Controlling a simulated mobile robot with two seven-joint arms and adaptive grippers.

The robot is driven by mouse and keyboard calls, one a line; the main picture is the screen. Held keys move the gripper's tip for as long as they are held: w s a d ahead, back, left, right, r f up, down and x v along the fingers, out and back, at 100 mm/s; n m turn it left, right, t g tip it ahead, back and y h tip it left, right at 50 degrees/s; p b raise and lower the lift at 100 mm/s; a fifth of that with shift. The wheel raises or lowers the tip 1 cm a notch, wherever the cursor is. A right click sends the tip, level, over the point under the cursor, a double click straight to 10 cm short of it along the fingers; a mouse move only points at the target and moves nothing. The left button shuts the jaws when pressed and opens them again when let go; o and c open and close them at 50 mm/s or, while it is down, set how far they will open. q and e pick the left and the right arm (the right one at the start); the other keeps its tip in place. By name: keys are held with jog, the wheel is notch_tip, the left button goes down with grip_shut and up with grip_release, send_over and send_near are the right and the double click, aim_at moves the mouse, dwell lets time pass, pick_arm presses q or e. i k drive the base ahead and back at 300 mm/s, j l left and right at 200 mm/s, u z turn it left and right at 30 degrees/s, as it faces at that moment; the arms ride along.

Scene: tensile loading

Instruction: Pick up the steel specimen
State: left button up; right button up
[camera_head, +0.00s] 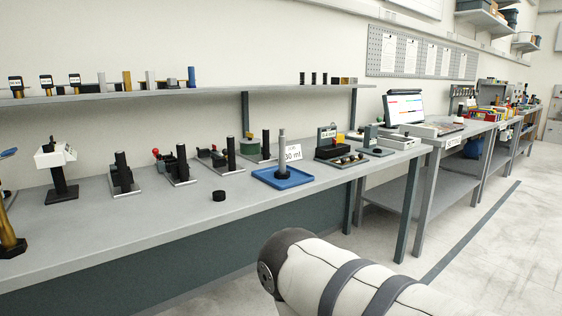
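I cannot tell for certain which object is the steel specimen. A grey upright cylinder (150,79) stands on the wall shelf among brass-coloured and blue cylinders. A taller grey rod (282,150) stands upright on a dark foot in a blue tray (284,180) on the bench. Neither is touched by a gripper. One of my arm links, white with dark bands, crosses the bottom right in front of the bench. Neither of my grippers shows in the head view.
The long grey bench (130,228) carries several black fixtures, a white-headed device (55,155) and a small black puck (219,196). A brass-coloured object (8,230) is cut off at the left edge. A monitor (404,108) stands farther right. The bench's front left is mostly clear.

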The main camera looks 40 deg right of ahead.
aim_at(282, 173)
jog(key=i+l, duration=0.15)
jog(key=l, duration=0.25)
jog(key=i+l, duration=0.1)
jog(key=l, duration=0.35)
jog(key=i+l, duration=0.15)
jog(key=l, duration=0.25)
jog(key=i+l, duration=0.1)
jog(key=l, duration=0.35)
